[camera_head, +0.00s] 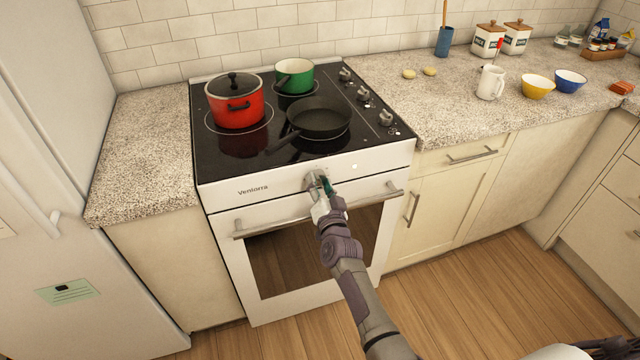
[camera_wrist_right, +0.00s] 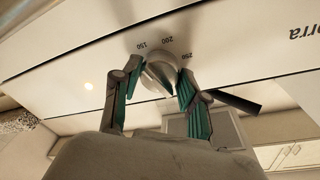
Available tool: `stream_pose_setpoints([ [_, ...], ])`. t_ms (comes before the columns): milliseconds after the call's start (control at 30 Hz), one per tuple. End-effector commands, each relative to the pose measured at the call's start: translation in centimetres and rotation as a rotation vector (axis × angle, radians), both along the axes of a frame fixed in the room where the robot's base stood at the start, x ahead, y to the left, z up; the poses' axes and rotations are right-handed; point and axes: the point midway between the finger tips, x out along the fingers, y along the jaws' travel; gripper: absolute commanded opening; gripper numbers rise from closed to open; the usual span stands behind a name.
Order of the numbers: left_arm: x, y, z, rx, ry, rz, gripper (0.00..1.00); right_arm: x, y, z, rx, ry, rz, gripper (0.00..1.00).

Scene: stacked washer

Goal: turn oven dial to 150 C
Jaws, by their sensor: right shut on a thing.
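The oven dial (camera_head: 311,179) is a silvery knob on the white front panel of the oven (camera_head: 215,192), below the black cooktop. In the right wrist view the dial (camera_wrist_right: 158,70) is large, with the marks 150, 200 and 250 printed around it. Which mark it points to cannot be told. My right gripper (camera_head: 321,186) is at the dial. In the wrist view its two green-padded fingers (camera_wrist_right: 158,80) are shut on the dial, one on each side. The arm covers part of the oven door in the head view. My left gripper is not in view.
The oven door handle (camera_head: 280,219) runs just below the panel. A red pot (camera_head: 236,107), a green pot (camera_head: 296,82) and a black pan (camera_head: 318,120) stand on the cooktop. A small light (camera_head: 354,167) glows right of the dial. The wooden floor in front is clear.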

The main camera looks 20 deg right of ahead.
Motion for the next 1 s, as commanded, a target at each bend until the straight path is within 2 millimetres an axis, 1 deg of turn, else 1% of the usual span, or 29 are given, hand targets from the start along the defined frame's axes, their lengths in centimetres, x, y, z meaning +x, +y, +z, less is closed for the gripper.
stream_pose_setpoints([
  [33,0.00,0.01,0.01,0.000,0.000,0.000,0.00,-0.11,0.10,-0.36,0.009,0.008,0.003,0.08],
  [500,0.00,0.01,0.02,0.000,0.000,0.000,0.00,-0.11,0.11,-0.37,0.018,0.008,0.003,0.08],
  [533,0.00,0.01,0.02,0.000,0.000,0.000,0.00,-0.11,0.11,-0.37,0.018,0.008,0.003,0.48],
  [633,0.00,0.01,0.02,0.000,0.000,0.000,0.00,-0.08,0.09,-0.28,0.018,0.007,0.002,0.65],
  [667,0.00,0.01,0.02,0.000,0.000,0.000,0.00,-0.07,0.09,-0.25,0.017,0.006,0.002,0.69],
  [1000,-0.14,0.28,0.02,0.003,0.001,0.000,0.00,-0.26,0.06,-0.13,0.016,0.002,0.001,0.69],
])
